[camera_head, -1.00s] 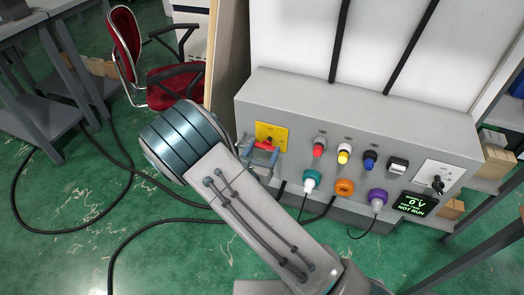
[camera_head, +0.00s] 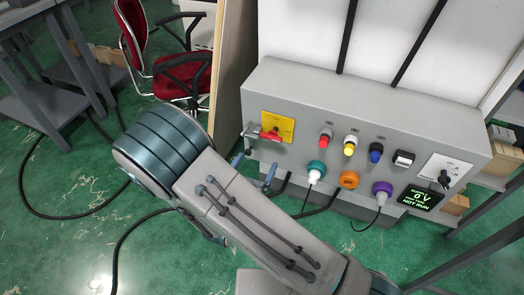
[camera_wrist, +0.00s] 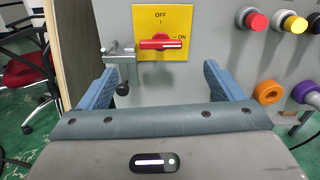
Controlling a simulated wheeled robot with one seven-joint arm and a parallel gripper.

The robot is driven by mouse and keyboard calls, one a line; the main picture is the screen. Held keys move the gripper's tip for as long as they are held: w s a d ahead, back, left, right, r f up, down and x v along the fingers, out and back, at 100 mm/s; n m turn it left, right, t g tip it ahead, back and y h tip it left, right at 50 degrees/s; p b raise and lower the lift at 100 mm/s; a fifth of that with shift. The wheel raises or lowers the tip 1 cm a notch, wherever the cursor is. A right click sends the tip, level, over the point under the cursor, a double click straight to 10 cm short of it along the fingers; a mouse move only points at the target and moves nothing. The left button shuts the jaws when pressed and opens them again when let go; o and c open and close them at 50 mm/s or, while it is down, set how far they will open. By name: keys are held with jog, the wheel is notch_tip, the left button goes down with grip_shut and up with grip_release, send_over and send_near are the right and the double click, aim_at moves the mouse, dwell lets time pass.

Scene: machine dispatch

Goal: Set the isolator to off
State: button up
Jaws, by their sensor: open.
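The isolator is a yellow plate (camera_head: 282,122) with a red handle (camera_head: 270,134), on the left end of the grey panel. In the wrist view the red handle (camera_wrist: 161,44) lies level, its right end at the ON mark; OFF is marked at the top of the yellow plate (camera_wrist: 172,20). My gripper (camera_head: 254,168) is open and empty, below and in front of the isolator, apart from it. In the wrist view its blue fingers (camera_wrist: 160,82) stand wide apart, with the handle beyond and between them.
A grey metal clamp (camera_wrist: 122,58) with a black knob sits just left of the handle. Red, yellow and blue buttons (camera_head: 350,148) and coloured sockets (camera_head: 348,180) lie right of it. The display (camera_head: 417,198) reads 0 V, NOT RUN. A red chair (camera_head: 180,75) stands behind left.

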jog(key=v, duration=0.3)
jog(key=shift+s+a, duration=0.15)
jog(key=shift+s, duration=0.15)
jog(key=shift+r, duration=0.1)
notch_tip(320, 180, up, 5)
jog(key=w+g+y+p, duration=0.1)
jog(key=g+p, duration=0.2)
jog(key=p, duration=0.6)
jog(key=g+p, duration=0.1)
jog(key=p, duration=0.2)
send_near(271, 135)
jog(key=shift+m+y, duration=0.3)
jog(key=shift+m, duration=0.1)
jog(key=x, duration=0.7)
jog(key=shift+w+d, duration=0.25)
jog(key=shift+d, duration=0.1)
jog(key=c, duration=1)
